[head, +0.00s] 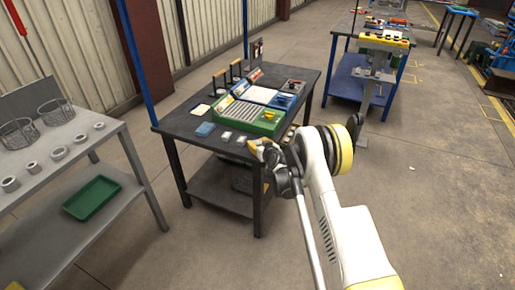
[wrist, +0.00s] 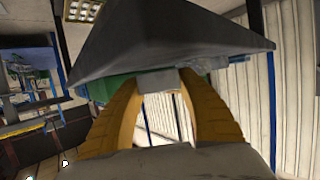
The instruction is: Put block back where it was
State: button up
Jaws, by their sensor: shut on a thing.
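My gripper (wrist: 160,85) has two yellow fingers, shut on a small light grey block (wrist: 156,80) at their tips. In the head view my gripper (head: 255,146) is at the front right edge of the dark workbench (head: 186,137). The held block is hard to make out in the head view. In the wrist view the dark slab of the bench (wrist: 165,38) fills the upper middle, close to the block. I cannot tell whether the block touches it.
On the bench, a blue block (head: 205,129) and small pale blocks (head: 226,136) lie along the front, beside a green tray (head: 262,124). A grey table with rings (head: 60,152), wire baskets and a green bin (head: 91,198) stands left.

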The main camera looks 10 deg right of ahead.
jog(key=shift+f, duration=0.5)
jog(key=shift+r, duration=0.2)
jog(key=o, duration=1.4)
jog(key=shift+f, duration=0.2)
jog(key=shift+c, duration=0.2)
